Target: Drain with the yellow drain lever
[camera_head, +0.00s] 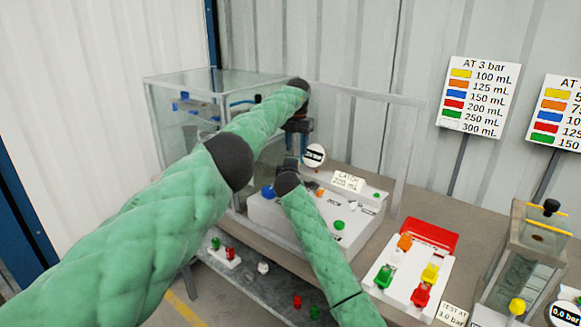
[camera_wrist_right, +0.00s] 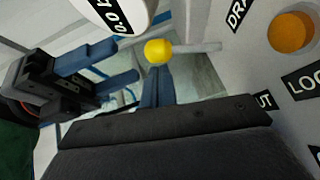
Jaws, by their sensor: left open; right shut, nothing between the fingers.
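The yellow drain lever (camera_wrist_right: 158,51) shows in the right wrist view as a yellow ball on a pale rod, beside a partly hidden label reading "DRA". In the head view it is hidden around my grippers. My right gripper (camera_wrist_right: 160,72) is shut and empty, with its blue fingertips right at the underside of the yellow ball; I cannot tell if they touch. In the head view it is at the back of the white control box (camera_head: 350,225). My left gripper (camera_head: 299,138) points down just behind it, open and empty; it also shows in the right wrist view (camera_wrist_right: 125,66).
A round gauge (camera_head: 314,155) stands close to both grippers. An orange button (camera_wrist_right: 290,33) is near the lever. A glass tank (camera_head: 165,110) is behind my left arm. To the right are a panel of coloured valves (camera_head: 412,280) and another tank (camera_head: 515,265).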

